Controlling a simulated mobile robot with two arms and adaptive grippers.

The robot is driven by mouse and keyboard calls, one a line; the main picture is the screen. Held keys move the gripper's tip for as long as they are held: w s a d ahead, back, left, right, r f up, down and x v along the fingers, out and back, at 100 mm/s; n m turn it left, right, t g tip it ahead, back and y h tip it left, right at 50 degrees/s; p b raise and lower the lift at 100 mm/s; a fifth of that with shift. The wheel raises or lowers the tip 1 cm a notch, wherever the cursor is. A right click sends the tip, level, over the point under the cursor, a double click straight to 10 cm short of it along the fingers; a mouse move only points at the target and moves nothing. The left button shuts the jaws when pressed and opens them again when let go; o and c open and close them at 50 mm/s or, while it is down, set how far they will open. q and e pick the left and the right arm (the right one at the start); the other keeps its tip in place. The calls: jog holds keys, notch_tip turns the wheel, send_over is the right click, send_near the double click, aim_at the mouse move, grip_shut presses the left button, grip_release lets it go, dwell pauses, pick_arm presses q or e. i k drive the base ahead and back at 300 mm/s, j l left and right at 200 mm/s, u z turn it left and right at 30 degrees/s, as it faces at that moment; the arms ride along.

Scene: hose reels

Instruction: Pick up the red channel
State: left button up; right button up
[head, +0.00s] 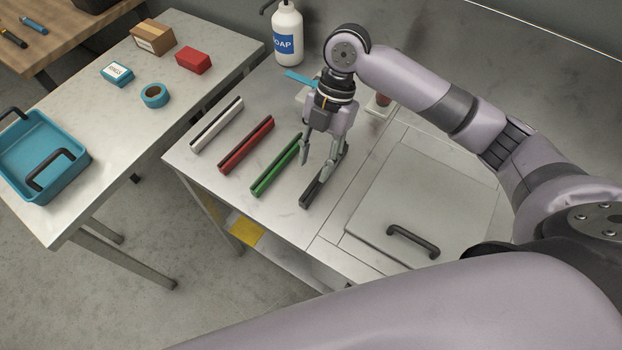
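The red channel (247,145) lies on the light metal worktop, between a white channel (216,125) on its left and a green channel (276,165) on its right. A black channel (316,188) lies farther right. My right gripper (315,170) points down with its fingers apart and nothing visible between them. It is over the green and black channels, to the right of the red one and apart from it. One finger overlaps the black channel in view; I cannot tell if they touch. My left gripper is not in view.
A soap bottle (287,35) stands at the back of the worktop (200,158). A lid with a black handle (412,242) is on the right. The left table holds a blue tray (75,178), tape (154,95), a red box (193,60) and a cardboard box (153,37).

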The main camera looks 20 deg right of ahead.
aim_at(246, 145)
jog(key=k+j, duration=0.25)
jog(key=k, duration=0.2)
jog(key=k+j, duration=0.25)
jog(key=k, duration=0.25)
jog(key=k+j, duration=0.25)
jog(key=k, duration=0.2)
